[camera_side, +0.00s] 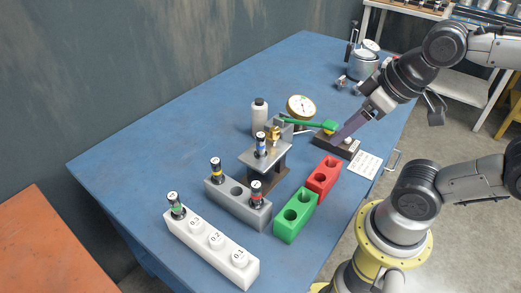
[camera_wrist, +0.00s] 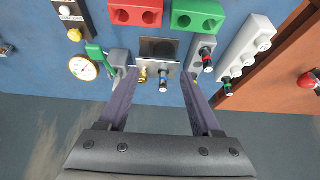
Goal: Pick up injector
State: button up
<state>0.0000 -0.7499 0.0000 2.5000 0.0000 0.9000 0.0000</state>
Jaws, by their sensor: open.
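Several dark injectors with coloured bands stand upright. The blue-banded injector (camera_side: 261,144) stands on the grey metal stand (camera_side: 268,183); in the wrist view it (camera_wrist: 162,85) appears between my fingers. The red-banded injector (camera_side: 256,192) and yellow-banded injector (camera_side: 216,168) stand in the grey block (camera_side: 237,205). The green-banded injector (camera_side: 176,204) stands at the far end of the white block (camera_side: 220,250). My gripper (camera_wrist: 159,74) is open and empty; in the side view it (camera_side: 343,134) is right of the stand, apart from the injectors. The yellow-banded injector is not clear in the wrist view.
A green block (camera_side: 295,217) and a red block (camera_side: 323,178), both with empty holes, stand right of the stand. A dial gauge (camera_side: 301,107), green lever (camera_side: 308,122) and white bottle (camera_side: 260,118) are behind. The blue table (camera_side: 190,125) is clear at left.

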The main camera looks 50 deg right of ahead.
jog(key=w+r+n+g, duration=0.1)
jog(key=w+r+n, duration=0.25)
jog(key=n, duration=0.35)
jog(key=n+g, duration=0.5)
jog(key=n, duration=0.3)
send_over(260, 136)
notch_tip(260, 136, down, 3)
notch_tip(260, 136, down, 9)
jog(key=shift+r, duration=0.15)
jog(key=shift+w+d+f, duration=0.1)
jog(key=shift+d+f, duration=0.05)
jog(key=shift+f, duration=1.15)
jog(key=shift+d+f, duration=0.1)
jog(key=shift+f, duration=1.2)
